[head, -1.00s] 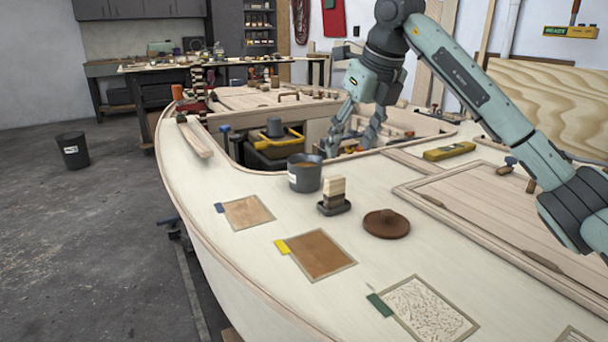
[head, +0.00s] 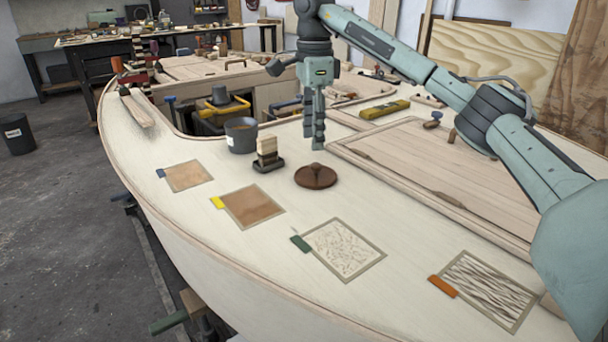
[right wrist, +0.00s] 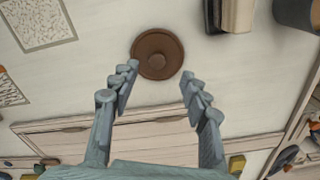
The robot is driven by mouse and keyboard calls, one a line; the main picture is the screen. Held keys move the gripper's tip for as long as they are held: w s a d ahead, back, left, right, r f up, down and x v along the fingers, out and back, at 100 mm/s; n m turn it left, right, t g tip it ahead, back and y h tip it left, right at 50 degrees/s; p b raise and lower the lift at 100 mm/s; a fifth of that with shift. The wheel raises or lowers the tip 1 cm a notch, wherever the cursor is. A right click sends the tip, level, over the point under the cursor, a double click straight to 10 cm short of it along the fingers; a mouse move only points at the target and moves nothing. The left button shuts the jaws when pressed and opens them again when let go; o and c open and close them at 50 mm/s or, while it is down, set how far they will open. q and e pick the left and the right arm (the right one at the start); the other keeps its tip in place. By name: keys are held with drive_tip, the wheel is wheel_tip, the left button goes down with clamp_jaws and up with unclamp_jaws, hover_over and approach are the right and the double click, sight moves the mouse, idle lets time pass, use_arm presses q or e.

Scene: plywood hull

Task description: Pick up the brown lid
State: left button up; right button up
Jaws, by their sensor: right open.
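The brown lid (head: 315,177) is round with a small knob in its middle. It lies flat on the pale hull deck, right of the block brush. In the right wrist view the lid (right wrist: 157,54) lies just beyond my fingertips, centred between them. My right gripper (head: 317,146) points down behind the lid in the head view. In the right wrist view my right gripper (right wrist: 158,80) is open and empty, its two fingers well apart. My left gripper does not show.
A dark grey pot (head: 241,136) and a block brush (head: 267,156) stand left of the lid. Sample panels, such as one with a yellow tab (head: 248,206), lie in front. A raised wooden hatch (head: 440,165) is to the right. A yellow tool (head: 384,109) lies behind.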

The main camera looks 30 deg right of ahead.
sight(315, 165)
drive_tip(key=f, duration=0.7)
drive_tip(key=shift+s+d+f, duration=0.1)
drive_tip(key=shift+s+d, duration=0.1)
drive_tip(key=shift+s, duration=0.05)
drive_tip(key=shift+c, duration=0.4)
drive_tip(key=c, duration=0.7)
